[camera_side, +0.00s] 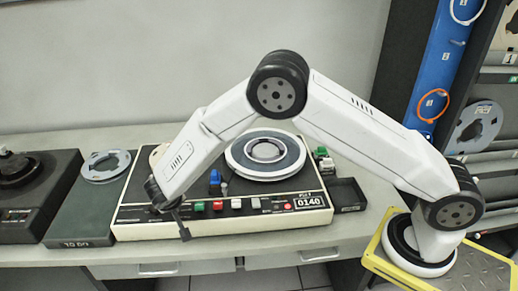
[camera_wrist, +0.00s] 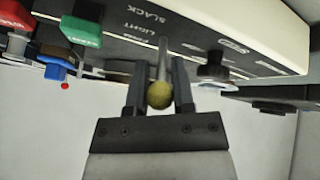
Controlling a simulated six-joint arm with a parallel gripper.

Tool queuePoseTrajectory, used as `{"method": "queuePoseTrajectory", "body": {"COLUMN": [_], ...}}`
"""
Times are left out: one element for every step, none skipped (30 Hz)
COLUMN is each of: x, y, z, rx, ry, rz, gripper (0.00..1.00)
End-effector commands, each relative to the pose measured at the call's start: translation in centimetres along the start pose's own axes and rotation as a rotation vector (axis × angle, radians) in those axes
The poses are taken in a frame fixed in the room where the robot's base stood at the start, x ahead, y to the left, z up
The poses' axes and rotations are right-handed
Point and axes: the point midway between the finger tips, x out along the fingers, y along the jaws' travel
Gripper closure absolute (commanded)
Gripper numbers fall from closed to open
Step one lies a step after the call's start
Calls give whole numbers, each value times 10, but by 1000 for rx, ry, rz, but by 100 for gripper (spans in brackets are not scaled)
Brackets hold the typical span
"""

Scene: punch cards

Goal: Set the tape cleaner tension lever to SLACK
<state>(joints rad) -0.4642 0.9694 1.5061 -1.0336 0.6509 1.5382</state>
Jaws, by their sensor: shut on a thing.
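The tension lever, a thin metal rod with a round yellowish knob (camera_wrist: 159,95), is between my gripper's fingers (camera_wrist: 158,85) in the wrist view. My gripper is shut on it. The lever comes out of the front panel of the tape cleaner (camera_wrist: 270,25) near the printed words SLACK and LIGHT, which appear upside down. The rod lies close to the LIGHT label. In the side view the tape cleaner (camera_side: 130,222) is a cream and black machine, and my gripper (camera_side: 184,233) is at its front left edge. The lever is too small to make out there.
Beside the lever in the wrist view are a black knob (camera_wrist: 213,70) and a green button (camera_wrist: 80,31). A large reel (camera_side: 266,156) sits on top of the machine. A grey unit (camera_side: 85,208) stands close on its left.

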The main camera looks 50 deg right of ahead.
Motion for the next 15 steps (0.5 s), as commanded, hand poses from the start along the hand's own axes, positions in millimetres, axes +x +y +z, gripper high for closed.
{"method": "queuePoseTrajectory", "body": {"x": [0,0,0,0,0,-1,-1,-1,-1,-1,-1,-1,-1,-1,-1], "y": [-1,-1,-1,-1,-2,-2,-2,-2,-2,-2,-2,-2,-2,-2,-2], "z": [2,2,2,3,3,3,3,3,3,3,3,3,3,3,3], "rx": [-3,-4,-3,-4,-4,-4,-4,-5,-5,-5,-5,-5,-5,-5,-5], "ry": [10,16,24,28,33,38,41,44,46,48,50,51,52,52,52], "rz": [6,10,15,18,20,23,25,26,28,29,29,30,30,31,31], "gripper": [100,100,100,100,100,100,100,100,100,100,100,100,100,100,100]}}
